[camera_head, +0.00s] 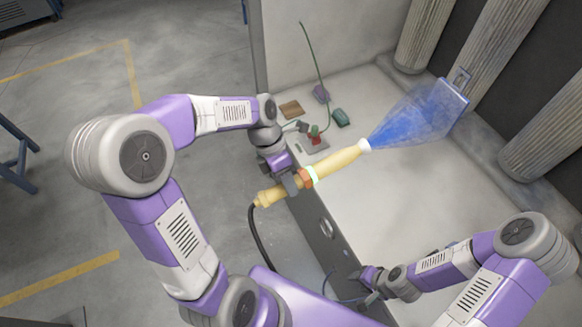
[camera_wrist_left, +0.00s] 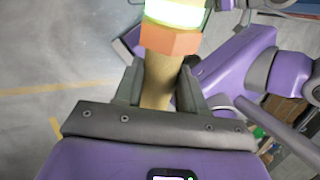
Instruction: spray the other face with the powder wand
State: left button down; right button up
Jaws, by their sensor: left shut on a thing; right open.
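My left gripper (camera_head: 292,184) is shut on the yellow powder wand (camera_head: 338,161), with an orange collar and a lit pale green ring just beyond the fingers. The left wrist view shows the wand's shaft (camera_wrist_left: 156,92) between both fingers (camera_wrist_left: 160,85). Its white nozzle points up and right, and a blue powder cone (camera_head: 405,118) comes out of it. The cone reaches a hanging panel-like hood (camera_head: 455,98), whose visible face looks bluish; its other face is hidden. My right gripper (camera_head: 371,284) is open near the booth's front edge, apart from the wand and hood.
A dark hose (camera_head: 256,232) trails from the wand's rear end. Ribbed grey columns (camera_head: 425,35) stand behind the hood. A brown block (camera_head: 290,109), a green item (camera_head: 341,117) and a small red-topped device (camera_head: 315,135) sit by the booth's left wall. The pale booth floor (camera_head: 390,200) is mostly clear.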

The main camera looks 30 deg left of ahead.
aim_at(322, 163)
pick_arm(q)
jog(key=shift+w+d+r+p, duration=0.1)
jog(key=shift+w+d+r, duration=0.2)
jog(key=shift+w+d, duration=0.85)
jog(key=shift+w+d+r+p, duration=0.1)
jog(key=shift+w+d+r, duration=0.25)
jog(key=shift+w+d, duration=0.8)
jog(key=shift+w+d+r+p, duration=0.1)
jog(key=shift+w+d+r, duration=0.2)
jog(key=shift+w+d, duration=0.85)
jog(key=shift+w+a, duration=0.35)
jog(key=shift+a, duration=0.1)
notch_tip(322, 163, up, 3)
jog(key=p, duration=0.3)
jog(key=shift+r+p, duration=0.1)
jog(key=shift+p, duration=0.3)
jog(key=shift+f+b, duration=1.1)
jog(key=shift+f, duration=2)
jog(key=shift+r+p, duration=0.85)
jog(key=shift+p, duration=0.15)
jog(key=shift+r+p, duration=0.4)
jog(key=shift+r, duration=0.3)
jog(key=s+a, duration=0.4)
jog(key=s, duration=0.1)
jog(key=s+a, duration=0.2)
jog(key=shift+s, duration=0.3)
jog(key=shift+s+a, duration=0.1)
jog(key=shift+s, duration=0.1)
